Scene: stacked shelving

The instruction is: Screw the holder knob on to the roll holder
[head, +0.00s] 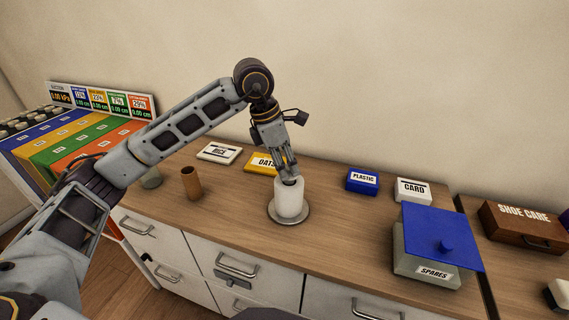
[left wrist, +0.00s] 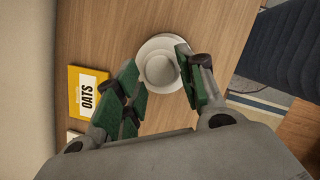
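A white roll (head: 289,201) stands upright on the roll holder's round metal base (head: 275,218) on the wooden counter. My left gripper (head: 290,178) points down just over the top of the roll. In the left wrist view its green-padded fingers (left wrist: 162,74) are spread apart, with the pale round roll top (left wrist: 160,69) and the base disc (left wrist: 158,42) showing between and beyond them. I see nothing clearly held. I cannot pick out the holder knob, and the fingers partly cover the roll's top in the head view. My right gripper is not in view.
Rice (head: 219,153) and oats (head: 262,162) boxes lie behind. Plastic (head: 362,180) and card (head: 413,190) boxes and a blue-lidded spares box (head: 428,262) are to the right. The counter's front edge is near the base.

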